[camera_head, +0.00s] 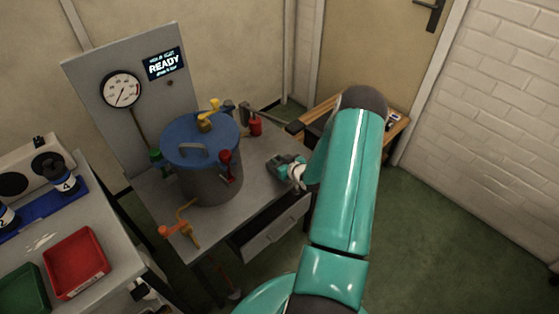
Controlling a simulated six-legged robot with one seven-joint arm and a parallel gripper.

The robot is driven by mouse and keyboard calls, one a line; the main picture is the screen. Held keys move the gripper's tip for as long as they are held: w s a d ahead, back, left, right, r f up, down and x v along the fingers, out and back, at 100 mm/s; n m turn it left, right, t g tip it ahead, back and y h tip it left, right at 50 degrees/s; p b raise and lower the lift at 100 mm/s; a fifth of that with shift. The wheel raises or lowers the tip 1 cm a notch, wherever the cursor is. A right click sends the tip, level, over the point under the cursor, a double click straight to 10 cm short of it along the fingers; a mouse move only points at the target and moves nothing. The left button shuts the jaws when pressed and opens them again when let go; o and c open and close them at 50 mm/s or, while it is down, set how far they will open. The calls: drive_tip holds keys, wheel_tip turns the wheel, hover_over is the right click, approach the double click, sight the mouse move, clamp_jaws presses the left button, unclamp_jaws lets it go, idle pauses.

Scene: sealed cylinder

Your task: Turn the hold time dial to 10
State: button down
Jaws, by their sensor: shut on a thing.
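My gripper (284,167) is low over the right part of the grey bench top, to the right of the cylinder. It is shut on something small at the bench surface. This is most likely the hold time dial, but the gripper covers it and I cannot read its setting. The grey cylinder (208,185) stands on the bench with its blue lid (180,150) on top. A lit display (164,64) on the back panel reads READY. A round pressure gauge (121,89) is left of it.
A red-handled clamp (227,166) is at the cylinder's side. An orange valve handle (182,226) is at the bench front. A drawer (273,228) under the bench is partly open. A red tray (76,263) sits on the left table. Green floor lies open at right.

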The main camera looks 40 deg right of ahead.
drive_tip(key=m+h, duration=0.1)
drive_tip(key=h, duration=0.1)
drive_tip(key=m+g+h, duration=0.1)
drive_tip(key=m+h, duration=0.1)
drive_tip(key=a+m+g+h, duration=0.1)
drive_tip(key=m, duration=0.1)
drive_tip(key=shift+w+h, duration=0.25)
drive_tip(key=shift+h, duration=0.15)
drive_tip(key=shift+w+m+g+h, duration=0.1)
drive_tip(key=shift+m+g+h, duration=1.55)
drive_tip(key=shift+m, duration=0.45)
drive_tip(key=shift+h, duration=0.25)
drive_tip(key=shift+r, duration=0.1)
drive_tip(key=c, duration=1.2)
unclamp_jaws()
drive_tip(key=shift+c, duration=0.2)
drive_tip(key=shift+g, duration=0.25)
drive_tip(key=v, duration=1.4)
